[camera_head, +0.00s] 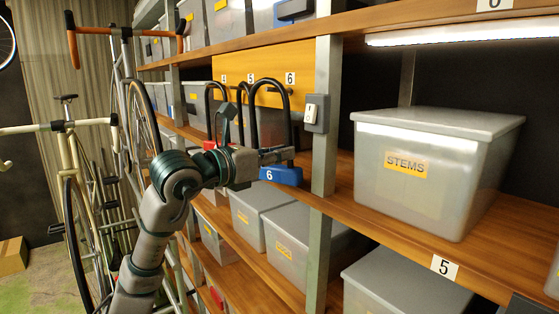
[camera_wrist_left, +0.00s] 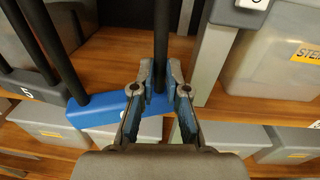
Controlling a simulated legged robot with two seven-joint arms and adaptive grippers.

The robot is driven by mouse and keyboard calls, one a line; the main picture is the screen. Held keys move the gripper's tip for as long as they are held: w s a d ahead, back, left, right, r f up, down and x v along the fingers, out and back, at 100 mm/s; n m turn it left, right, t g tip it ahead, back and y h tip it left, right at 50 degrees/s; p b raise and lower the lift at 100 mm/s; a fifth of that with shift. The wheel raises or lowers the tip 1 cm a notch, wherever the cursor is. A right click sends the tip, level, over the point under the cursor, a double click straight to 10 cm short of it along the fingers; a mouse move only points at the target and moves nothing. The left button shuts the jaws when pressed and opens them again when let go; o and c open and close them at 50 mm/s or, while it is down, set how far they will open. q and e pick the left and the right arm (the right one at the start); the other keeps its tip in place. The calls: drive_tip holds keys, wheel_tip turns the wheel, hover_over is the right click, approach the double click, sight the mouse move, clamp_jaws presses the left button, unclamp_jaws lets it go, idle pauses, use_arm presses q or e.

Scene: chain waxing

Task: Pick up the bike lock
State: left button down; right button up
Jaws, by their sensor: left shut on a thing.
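The blue bike lock (camera_head: 282,176), marked 6, has a black U-shaped shackle and hangs in front of the orange panel; its blue body also shows in the left wrist view (camera_wrist_left: 105,114). My left gripper (camera_head: 277,155) is shut on one leg of its shackle, just above the blue body. In the left wrist view, the fingers of my left gripper (camera_wrist_left: 160,80) lie on both sides of the black leg. The top of the shackle is at the peg under label 6; whether it still rests there I cannot tell. My right gripper is not in view.
Other black-shackled locks (camera_head: 210,100) hang close on the left, partly hidden by my arm. A metal post (camera_head: 325,120) with a switch (camera_head: 315,112) stands close on the right. A STEMS bin (camera_head: 430,185) sits on the wooden shelf (camera_head: 500,235). Bikes (camera_head: 75,150) stand left.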

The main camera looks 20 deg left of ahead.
use_arm(q)
drive_tip(key=r+p, duration=0.1)
drive_tip(key=r, duration=0.4)
drive_tip(key=r+p, duration=0.1)
drive_tip(key=r, duration=0.5)
drive_tip(key=shift+s, duration=0.2)
drive_tip(key=shift+s+r, duration=0.1)
drive_tip(key=shift+r, duration=0.15)
drive_tip(key=a+b+v, duration=0.1)
drive_tip(key=b+v, duration=0.3)
drive_tip(key=v, duration=1.5)
drive_tip(key=shift+w+b, duration=0.2)
drive_tip(key=shift+b, duration=0.15)
drive_tip(key=shift+f, duration=0.15)
drive_tip(key=shift+a, duration=0.2)
